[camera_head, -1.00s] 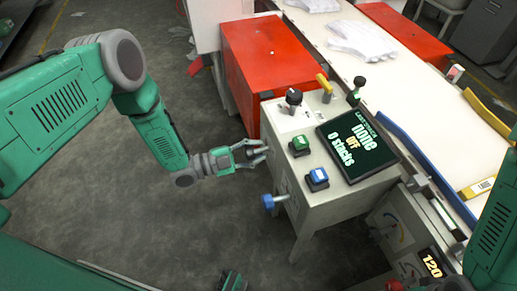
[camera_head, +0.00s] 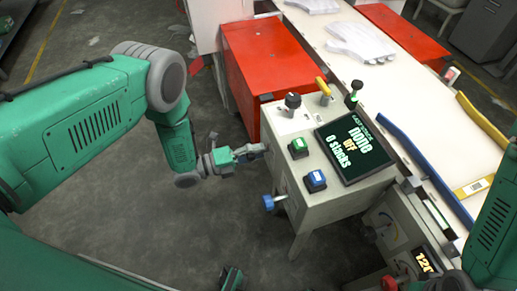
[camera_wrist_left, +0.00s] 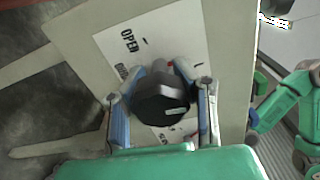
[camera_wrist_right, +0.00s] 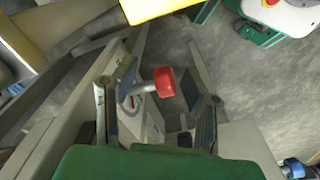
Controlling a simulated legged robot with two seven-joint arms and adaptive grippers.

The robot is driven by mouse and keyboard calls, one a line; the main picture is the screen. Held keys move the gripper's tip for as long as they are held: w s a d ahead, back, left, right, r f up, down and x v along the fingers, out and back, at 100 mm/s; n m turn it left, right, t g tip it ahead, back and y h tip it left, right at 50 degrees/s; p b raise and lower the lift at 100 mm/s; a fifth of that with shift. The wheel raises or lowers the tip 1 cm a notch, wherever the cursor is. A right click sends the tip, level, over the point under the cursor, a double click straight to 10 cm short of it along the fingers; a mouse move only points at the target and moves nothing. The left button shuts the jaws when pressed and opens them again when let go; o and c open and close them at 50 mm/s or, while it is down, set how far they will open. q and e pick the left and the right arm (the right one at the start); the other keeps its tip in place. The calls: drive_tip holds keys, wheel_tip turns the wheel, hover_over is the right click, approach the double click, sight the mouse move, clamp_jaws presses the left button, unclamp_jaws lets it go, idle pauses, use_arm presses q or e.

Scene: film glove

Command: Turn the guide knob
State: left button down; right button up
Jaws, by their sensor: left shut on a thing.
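A black knob (camera_wrist_left: 160,97) sits on a white label plate marked "OPEN" (camera_wrist_left: 115,50) on the side of the control box (camera_head: 325,205). My left gripper (camera_head: 262,149) is at the box's left side face; in the left wrist view its two fingers (camera_wrist_left: 163,108) are shut on this knob from both sides. The knob is hidden behind the fingers in the head view. My right gripper (camera_wrist_right: 155,112) is open, with a red knob (camera_wrist_right: 163,82) in front of and between its fingers in the right wrist view. I cannot tell which knob is named guide.
The box top carries a green button (camera_head: 298,147), a blue button (camera_head: 315,180), several levers and a dark display (camera_head: 355,147). A blue knob (camera_head: 270,203) sticks out below. Red cabinets (camera_head: 265,65) and a white belt with gloves (camera_head: 357,42) lie behind.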

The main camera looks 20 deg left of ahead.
use_arm(q)
drive_tip(key=shift+s+a+f+m+p, duration=0.1)
drive_tip(key=shift+s+f+m+p, duration=0.05)
drive_tip(key=shift+m, duration=0.5)
drive_tip(key=shift+s+a+f+m+p, duration=0.1)
drive_tip(key=shift+f+m+p, duration=0.05)
drive_tip(key=shift+m, duration=0.5)
drive_tip(key=c, duration=1.3)
unclamp_jaws()
drive_tip(key=shift+o, duration=1.4)
drive_tip(key=shift+a, duration=0.1)
drive_tip(key=shift+r, duration=0.1)
drive_tip(key=shift+s+a, duration=0.25)
drive_tip(key=shift+a, duration=0.2)
drive_tip(key=v, duration=1.1)
